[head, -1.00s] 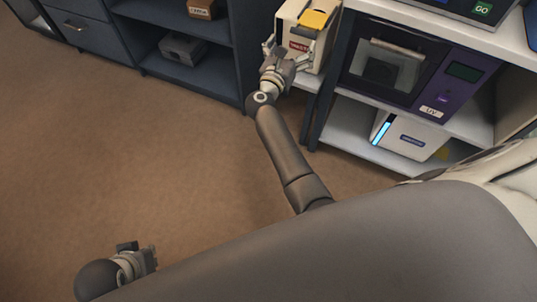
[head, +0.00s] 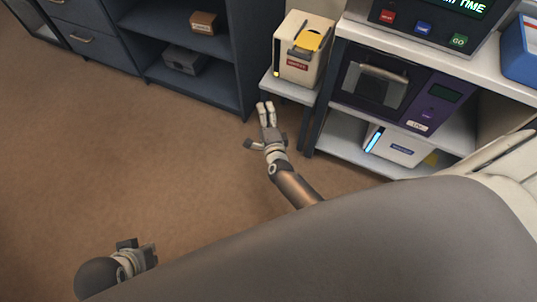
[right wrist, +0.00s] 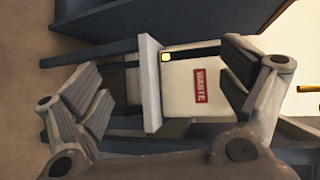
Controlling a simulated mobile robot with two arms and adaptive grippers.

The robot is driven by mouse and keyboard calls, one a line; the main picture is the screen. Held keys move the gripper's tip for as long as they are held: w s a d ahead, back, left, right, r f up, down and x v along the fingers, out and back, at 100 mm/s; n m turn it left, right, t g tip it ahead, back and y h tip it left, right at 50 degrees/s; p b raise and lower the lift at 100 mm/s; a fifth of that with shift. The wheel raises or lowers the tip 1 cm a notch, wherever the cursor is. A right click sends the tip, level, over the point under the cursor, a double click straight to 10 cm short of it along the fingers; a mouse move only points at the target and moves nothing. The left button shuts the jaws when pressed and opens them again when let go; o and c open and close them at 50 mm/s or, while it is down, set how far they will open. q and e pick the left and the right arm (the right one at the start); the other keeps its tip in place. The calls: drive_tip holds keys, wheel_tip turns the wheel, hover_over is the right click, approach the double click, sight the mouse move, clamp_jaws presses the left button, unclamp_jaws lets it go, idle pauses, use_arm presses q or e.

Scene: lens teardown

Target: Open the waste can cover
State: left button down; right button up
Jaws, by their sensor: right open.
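The waste can (head: 292,72) is a cream box with a red label, standing on a small light stand beside the shelf unit. Its top carries a yellow piece (head: 307,40) with grey parts around it; I cannot tell whether the cover is raised. The can also shows sideways in the right wrist view (right wrist: 188,108), with its WASTE label readable. My right gripper (head: 258,126) is open and empty, below and in front of the can, apart from it. Its spread fingers (right wrist: 165,90) frame the can. My left gripper (head: 139,252) is at the lower left, far from the can; its finger gap is unclear.
A shelf unit (head: 462,132) right of the can holds a purple UV device (head: 400,92) and a white box (head: 398,146). Dark blue cabinets (head: 240,62) stand to the left. The brown floor (head: 130,160) is open. My large grey arm covers the lower right.

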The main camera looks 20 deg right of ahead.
drive_tip(key=s+a+f+n+g+y+p, duration=0.3)
drive_tip(key=s+f+n, duration=0.5)
drive_tip(key=s, duration=0.2)
drive_tip(key=shift+f, duration=0.25)
drive_tip(key=shift+a, duration=0.1)
drive_tip(key=shift+c, duration=0.4)
